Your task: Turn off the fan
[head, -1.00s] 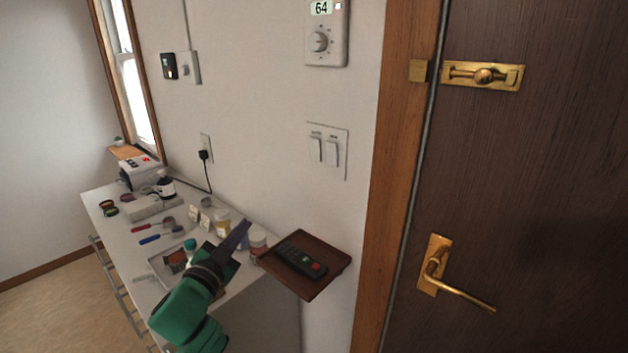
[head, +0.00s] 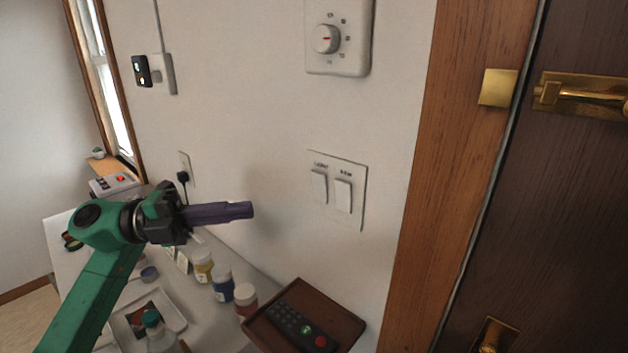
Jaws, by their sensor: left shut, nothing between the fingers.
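A white switch plate (head: 337,190) with two rocker switches is on the wall, left of the door frame. Small labels sit above the left rocker (head: 319,186) and the right rocker (head: 343,195), too small to read surely. A white dial panel (head: 338,38) with a round knob is above the plate. No fan is in view. My left gripper (head: 250,210) is shut and empty. Its purple fingers point right toward the plate, to its left and slightly lower in the picture, with a visible gap. My right gripper is not in view.
Jars, including a blue-labelled jar (head: 222,284), stand on the white counter (head: 204,325) below my arm. The brown door (head: 572,220) is at the right.

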